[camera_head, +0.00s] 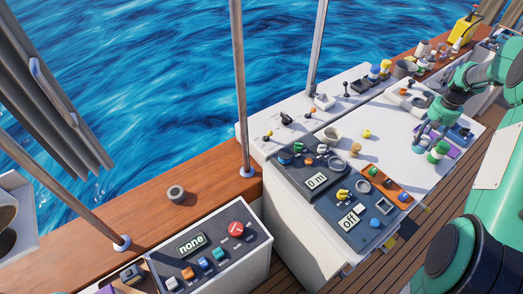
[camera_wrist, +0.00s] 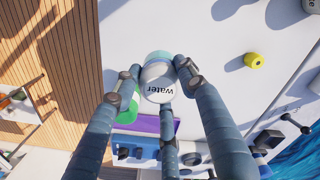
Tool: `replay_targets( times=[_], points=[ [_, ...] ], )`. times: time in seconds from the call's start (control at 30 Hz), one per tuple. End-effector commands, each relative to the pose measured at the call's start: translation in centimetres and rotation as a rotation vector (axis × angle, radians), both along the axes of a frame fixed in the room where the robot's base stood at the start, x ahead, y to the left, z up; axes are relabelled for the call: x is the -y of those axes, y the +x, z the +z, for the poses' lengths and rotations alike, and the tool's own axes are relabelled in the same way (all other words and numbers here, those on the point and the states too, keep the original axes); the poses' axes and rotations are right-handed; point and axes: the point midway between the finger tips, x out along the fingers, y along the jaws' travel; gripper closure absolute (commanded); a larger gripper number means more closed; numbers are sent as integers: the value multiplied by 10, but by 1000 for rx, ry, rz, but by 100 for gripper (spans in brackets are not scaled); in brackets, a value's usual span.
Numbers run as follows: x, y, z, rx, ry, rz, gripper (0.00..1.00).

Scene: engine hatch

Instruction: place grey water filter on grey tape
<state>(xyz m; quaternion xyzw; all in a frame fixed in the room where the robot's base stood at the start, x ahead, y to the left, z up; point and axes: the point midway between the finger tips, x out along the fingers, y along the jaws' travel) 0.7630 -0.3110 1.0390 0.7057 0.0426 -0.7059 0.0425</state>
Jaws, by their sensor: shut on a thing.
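The water filter (camera_wrist: 158,78) shows in the wrist view as a short, pale grey and white cylinder marked "water", with a blue-grey band. My gripper (camera_wrist: 157,88) has its three fingers closed around it. In the head view my gripper (camera_head: 428,132) is over the far right of the white counter, and it mostly hides the filter. A grey ring that looks like a tape roll (camera_head: 176,194) lies on the wooden rail, well to the left of my gripper.
A green and white cylinder (camera_wrist: 126,106) stands close beside the filter, near a purple item (camera_wrist: 155,127). A yellow knob-like piece (camera_head: 366,133) lies on the counter (camera_head: 385,140). Control panels (camera_head: 355,219) with buttons stand at the front. A metal post (camera_head: 239,90) rises from the rail.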

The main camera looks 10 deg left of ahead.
Motion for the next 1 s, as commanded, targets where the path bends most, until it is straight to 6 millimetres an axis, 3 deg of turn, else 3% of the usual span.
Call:
replay_targets(
  times=[0.27,0.47,0.67,1.0],
  points=[
    [-4,1,1,1,0,6,92],
    [-31,7,1,1,0,38,92],
    [-86,15,2,0,0,106,92],
    [-212,18,2,-1,0,261,92]
  ],
)
